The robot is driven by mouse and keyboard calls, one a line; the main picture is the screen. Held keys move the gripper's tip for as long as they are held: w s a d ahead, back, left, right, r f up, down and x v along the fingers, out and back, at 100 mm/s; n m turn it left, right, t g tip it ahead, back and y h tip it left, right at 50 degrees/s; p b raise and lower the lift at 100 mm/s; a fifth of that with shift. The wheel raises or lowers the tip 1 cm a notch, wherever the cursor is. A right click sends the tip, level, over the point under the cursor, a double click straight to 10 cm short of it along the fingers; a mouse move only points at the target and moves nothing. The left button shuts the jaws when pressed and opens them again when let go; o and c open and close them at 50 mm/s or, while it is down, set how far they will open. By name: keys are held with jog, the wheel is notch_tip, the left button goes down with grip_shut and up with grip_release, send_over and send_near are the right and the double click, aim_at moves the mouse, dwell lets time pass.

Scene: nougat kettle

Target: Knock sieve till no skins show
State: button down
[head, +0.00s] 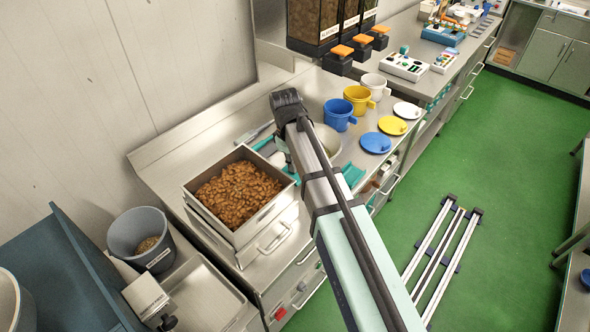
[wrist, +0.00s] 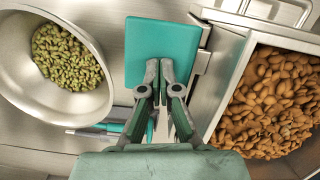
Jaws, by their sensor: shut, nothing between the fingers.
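A square metal box (head: 262,222) that looks like the sieve holds a heap of brown, almond-like nuts (head: 240,193) and sits on a stacked base on the counter. In the wrist view its near wall (wrist: 232,85) and nuts (wrist: 270,105) fill the right side. The nuts look brown all over; I cannot tell loose skins apart, and the box's bottom is hidden. My gripper (wrist: 160,66) is shut and empty over a teal pad (wrist: 160,38), left of the box and apart from it.
A metal bowl (wrist: 98,105) of green nuts lies left of my gripper. Teal-handled tools (wrist: 90,133) lie below it. Blue (head: 338,114) and yellow (head: 358,97) jugs stand behind my arm.

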aim_at(284, 168)
jog(key=shift+a, duration=0.1)
jog(key=shift+w+a+r+p, duration=0.3)
jog(key=shift+w+a, duration=0.1)
jog(key=shift+a, duration=0.15)
jog(key=shift+w+a+r+p, duration=0.15)
jog(key=shift+w+a+p, duration=0.15)
jog(key=shift+a, duration=0.25)
jog(key=shift+w+a, duration=0.1)
jog(key=shift+a, duration=0.1)
notch_tip(284, 168, up, 12)
jog(key=a, duration=0.1)
jog(key=shift+w, duration=0.3)
dwell(2.1)
